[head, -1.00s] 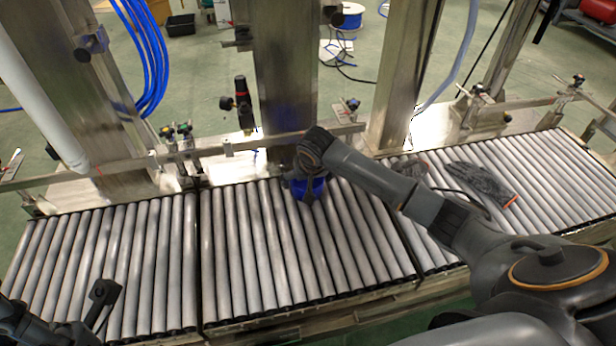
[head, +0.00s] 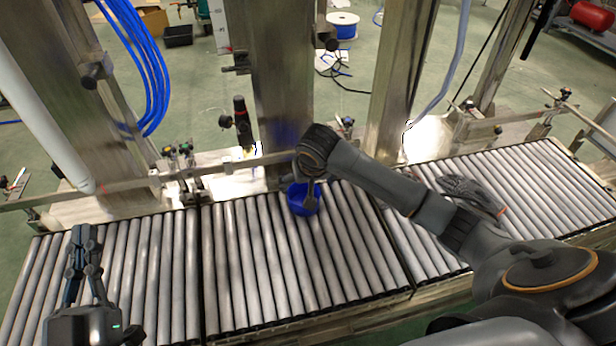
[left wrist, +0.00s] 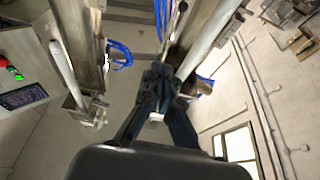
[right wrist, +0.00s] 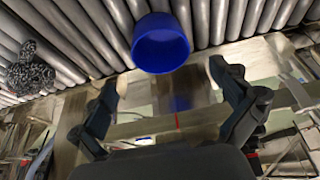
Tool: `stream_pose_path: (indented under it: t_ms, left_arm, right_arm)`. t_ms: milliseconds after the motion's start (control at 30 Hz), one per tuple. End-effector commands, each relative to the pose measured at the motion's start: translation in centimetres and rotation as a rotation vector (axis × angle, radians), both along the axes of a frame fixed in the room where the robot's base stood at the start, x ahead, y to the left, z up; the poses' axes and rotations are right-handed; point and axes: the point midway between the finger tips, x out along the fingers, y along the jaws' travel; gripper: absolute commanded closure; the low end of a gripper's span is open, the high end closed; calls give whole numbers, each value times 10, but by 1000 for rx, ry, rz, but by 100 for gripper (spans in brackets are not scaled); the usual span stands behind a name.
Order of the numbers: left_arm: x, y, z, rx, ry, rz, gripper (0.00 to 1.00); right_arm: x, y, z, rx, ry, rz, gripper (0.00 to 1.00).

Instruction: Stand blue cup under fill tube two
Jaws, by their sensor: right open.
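The blue cup (head: 301,199) stands on the middle roller section. It shows from its open end in the right wrist view (right wrist: 161,46). My right gripper (head: 308,188) is at the cup in the head view. In the right wrist view its open fingers (right wrist: 163,78) point toward the cup, one to each side, and contact cannot be made out. My left gripper (head: 84,238) is over the left rollers, its fingers (left wrist: 160,76) close together and empty. A white tube (head: 45,125) hangs at the left and a clear tube (head: 452,68) at the right; no number is readable.
A steel rail (head: 235,164) with clamps runs behind the rollers. A black fitting (head: 242,122) hangs at the middle column (head: 270,90). Dark grey gloves (head: 470,192) lie on the right rollers. The rollers left of the cup are clear.

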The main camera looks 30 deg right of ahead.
Motion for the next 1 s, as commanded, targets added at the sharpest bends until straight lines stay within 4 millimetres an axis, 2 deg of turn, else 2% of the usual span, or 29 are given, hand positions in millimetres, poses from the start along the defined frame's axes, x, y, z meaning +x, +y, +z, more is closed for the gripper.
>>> stream_pose_path:
  t_ms: [200, 300, 367, 467, 567, 600, 667, 700, 767, 867, 900, 1000]
  left_arm:
    - [6, 2, -26, 41, 151, 9, 100]
    - [7, 3, -33, 50, 185, 11, 100]
    - [7, 3, -35, 53, 196, 12, 100]
    - [7, 3, -37, 54, 202, 12, 100]
    - [7, 3, -37, 54, 201, 12, 100]
    - [7, 3, -36, 54, 201, 12, 100]
    - [7, 3, -36, 54, 201, 12, 100]
    - [7, 3, -36, 54, 200, 12, 100]
    - [7, 3, -36, 54, 200, 12, 100]
    - [7, 3, -36, 54, 200, 12, 100]
    - [7, 3, -36, 54, 199, 12, 100]
    - [7, 3, -36, 54, 199, 12, 100]
  right_arm:
    - [-6, 1, 15, 0, 0, 0, 0]
    - [-7, 3, 17, 2, 0, 4, 0]
    - [-9, 11, 15, 13, -15, 25, 0]
    - [-13, 46, 7, 65, -85, 125, 0]
    - [-23, 104, 6, 155, -240, 280, 0]
    - [-29, 128, 12, 193, -327, 339, 0]
    - [-40, 157, 29, 238, -474, 413, 0]
    - [-48, 171, 44, 256, -577, 448, 0]
    - [-60, 184, 70, 265, -732, 477, 0]
    - [-82, 184, 117, 224, -967, 481, 0]
    - [-91, 179, 134, 194, -1046, 474, 0]
    - [-110, 164, 168, 103, -1196, 448, 0]
